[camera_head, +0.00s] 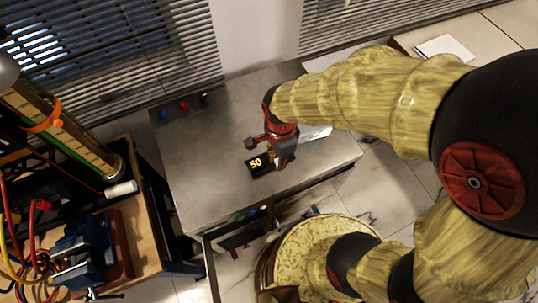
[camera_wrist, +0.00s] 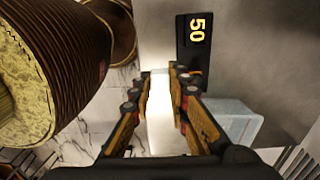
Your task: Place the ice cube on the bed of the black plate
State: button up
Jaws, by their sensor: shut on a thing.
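My gripper (camera_wrist: 161,78) is shut on a pale, bright piece between its fingers. I take it to be the ice cube (camera_wrist: 159,112), though glare blurs its outline. In the head view my gripper (camera_head: 283,163) hides it. The black plate (camera_wrist: 194,62) bears a yellow "50" and lies on the grey metal table, just beyond the fingertips in the wrist view. In the head view the plate (camera_head: 257,167) is at the lower left of my gripper. I cannot tell whether the held piece touches anything below.
A translucent pale block (camera_wrist: 237,122) shows right of the fingers; a whitish patch (camera_head: 315,133) in the head view may be it. The table (camera_head: 195,140) is clear left of the plate. A bench with a blue vise (camera_head: 88,250) and cables stands at the left.

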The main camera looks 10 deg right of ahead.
jog(key=w+f, duration=0.2)
jog(key=w+a+f+b, duration=0.1)
jog(key=w+f, duration=0.3)
jog(key=shift+w+a+f+b, duration=0.1)
jog(key=shift+w+a+b, duration=0.1)
jog(key=shift+a+b, duration=0.15)
jog(key=shift+w+f, duration=0.25)
jog(key=shift+f, duration=0.2)
jog(key=shift+f+b, duration=0.4)
jog(key=shift+f, duration=1)
jog(key=shift+f, duration=0.15)
jog(key=o, duration=0.9)
jog(key=shift+c, duration=0.2)
notch_tip(320, 180, up, 13)
jog(key=p, duration=0.2)
jog(key=shift+f+p, duration=0.2)
jog(key=shift+p, duration=0.1)
